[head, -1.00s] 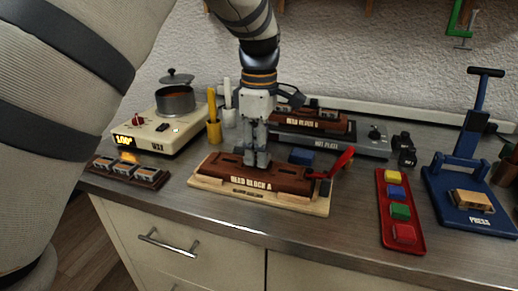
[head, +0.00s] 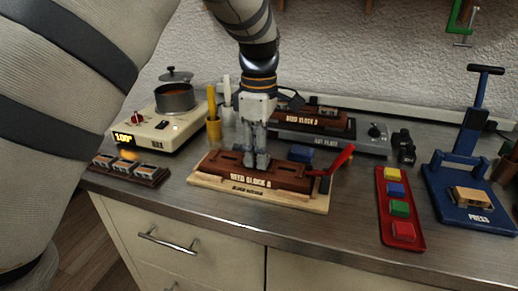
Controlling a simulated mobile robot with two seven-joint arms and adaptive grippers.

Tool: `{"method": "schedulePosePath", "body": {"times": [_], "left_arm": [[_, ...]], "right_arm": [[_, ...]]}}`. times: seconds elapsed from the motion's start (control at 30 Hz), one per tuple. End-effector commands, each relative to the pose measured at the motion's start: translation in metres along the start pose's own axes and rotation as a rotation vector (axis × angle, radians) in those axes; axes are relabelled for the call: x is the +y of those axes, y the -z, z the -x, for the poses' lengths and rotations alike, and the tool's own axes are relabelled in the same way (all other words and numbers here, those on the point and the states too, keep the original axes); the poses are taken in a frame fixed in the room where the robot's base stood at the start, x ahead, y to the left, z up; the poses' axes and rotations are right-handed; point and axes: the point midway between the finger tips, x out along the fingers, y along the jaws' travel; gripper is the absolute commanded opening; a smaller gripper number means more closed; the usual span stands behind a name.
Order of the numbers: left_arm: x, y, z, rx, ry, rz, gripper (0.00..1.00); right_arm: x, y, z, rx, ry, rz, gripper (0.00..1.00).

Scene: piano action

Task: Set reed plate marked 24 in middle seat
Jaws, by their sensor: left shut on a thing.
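My left gripper (head: 256,160) points straight down over the middle of reed block A (head: 285,178), a dark brown block with slots on a pale wooden base. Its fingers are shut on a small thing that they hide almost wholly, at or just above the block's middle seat. I cannot read a number on it. The block's left slot looks empty. Several reed plates lie in a dark brown rack (head: 150,181) at the left; their marks are too small to read. My right gripper is not in view.
A wax warmer (head: 163,133) with a pot (head: 175,97) stands behind the rack. A red lever (head: 340,160) rises at the block's right end. A hot plate (head: 372,148) with reed block B (head: 300,119) is behind. A red tray (head: 408,235) and blue press (head: 480,215) stand right.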

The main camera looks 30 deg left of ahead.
Motion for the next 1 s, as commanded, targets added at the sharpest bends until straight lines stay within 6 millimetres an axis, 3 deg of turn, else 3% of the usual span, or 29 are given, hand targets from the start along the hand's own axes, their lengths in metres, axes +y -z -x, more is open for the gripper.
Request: {"method": "schedulePosePath", "body": {"times": [0.03,0.07,0.17,0.43,0.53,0.8,1.0], "left_arm": [[0.0,0.0,-0.001,0.0,0.0,0.0,0.0],[0.0,0.0,-0.001,0.0,0.0,0.0,0.3],[0.0,0.0,-0.001,0.0,0.0,0.0,0.51],[0.0,0.0,0.0,0.0,0.0,0.0,0.51],[0.001,0.0,0.008,-0.001,-0.002,0.0,0.51],[0.001,0.0,0.078,-0.001,-0.006,0.0,0.51],[0.001,0.0,0.113,0.0,-0.003,0.0,0.51]], "right_arm": [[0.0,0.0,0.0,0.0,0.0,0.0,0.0],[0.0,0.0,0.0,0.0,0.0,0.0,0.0],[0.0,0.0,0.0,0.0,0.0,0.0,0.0],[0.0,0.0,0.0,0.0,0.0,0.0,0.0],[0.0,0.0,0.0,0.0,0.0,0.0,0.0],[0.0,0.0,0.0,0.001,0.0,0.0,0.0],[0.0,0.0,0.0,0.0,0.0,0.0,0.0]]}}
